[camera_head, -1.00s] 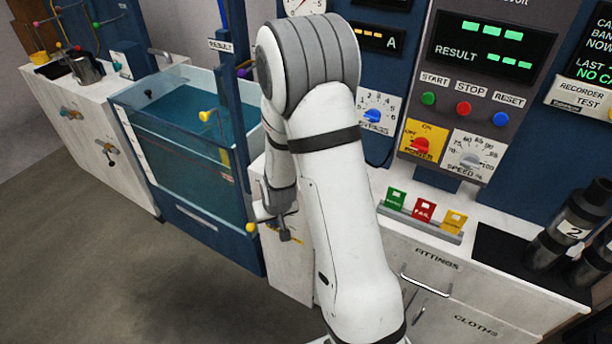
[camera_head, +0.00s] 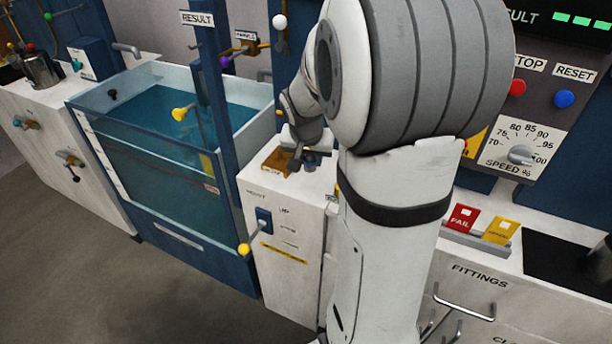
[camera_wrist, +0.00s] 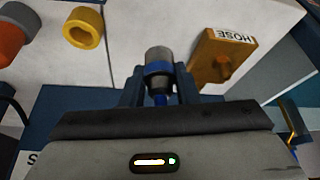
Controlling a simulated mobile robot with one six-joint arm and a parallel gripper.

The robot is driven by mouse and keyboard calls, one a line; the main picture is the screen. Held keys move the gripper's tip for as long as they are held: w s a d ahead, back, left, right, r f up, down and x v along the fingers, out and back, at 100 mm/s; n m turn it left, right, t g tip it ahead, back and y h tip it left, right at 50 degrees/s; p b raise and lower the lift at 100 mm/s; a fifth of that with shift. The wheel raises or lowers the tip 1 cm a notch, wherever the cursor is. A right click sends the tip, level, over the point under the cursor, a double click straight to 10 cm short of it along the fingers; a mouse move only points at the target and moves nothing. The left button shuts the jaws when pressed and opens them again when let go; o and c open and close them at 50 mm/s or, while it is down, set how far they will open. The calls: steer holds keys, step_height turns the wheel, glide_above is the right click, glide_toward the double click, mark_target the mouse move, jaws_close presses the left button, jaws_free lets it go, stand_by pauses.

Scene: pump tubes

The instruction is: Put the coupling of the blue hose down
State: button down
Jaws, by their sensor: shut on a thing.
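The blue hose's coupling (camera_wrist: 158,60) is a grey cylinder with a blue band. In the wrist view it sits upright in the picture between the dark fingers of my gripper (camera_wrist: 158,88), which is shut on it. A little blue shows below it; the rest of the hose is hidden. A yellow-brown block (camera_wrist: 212,58) labelled HOSE lies to the right of the coupling, apart from it. In the head view my gripper (camera_head: 308,158) is small, beside a yellow-brown piece (camera_head: 279,160) on the white cabinet top; the coupling is hard to make out there.
In the wrist view a yellow ring (camera_wrist: 84,28) and an orange-red part (camera_wrist: 10,42) lie on the white surface at left. In the head view a water tank (camera_head: 160,148) stands left of the white hoist cabinet (camera_head: 283,270). A blue post (camera_head: 212,80) rises between them.

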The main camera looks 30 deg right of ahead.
mark_target(309, 170)
steer(key=shift+a+f+b, duration=0.15)
steer(key=shift+f+b, duration=0.3)
steer(key=shift+f, duration=2.15)
steer(key=c, duration=1.1)
jaws_free()
steer(key=shift+r, duration=0.25)
steer(key=p+v, duration=0.1)
steer(key=v, duration=1)
steer(key=s+a+f+n+g+y, duration=0.1)
steer(key=s+a+n+y, duration=0.1)
steer(key=s+a+n, duration=0.5)
steer(key=s+a, duration=0.4)
steer(key=s, duration=0.4)
steer(key=shift+s+a+f+n+y, duration=0.25)
steer(key=shift+a+n+y, duration=0.05)
steer(key=shift+a+y, duration=0.1)
steer(key=shift+r+p, duration=0.1)
steer(key=shift+p, duration=0.2)
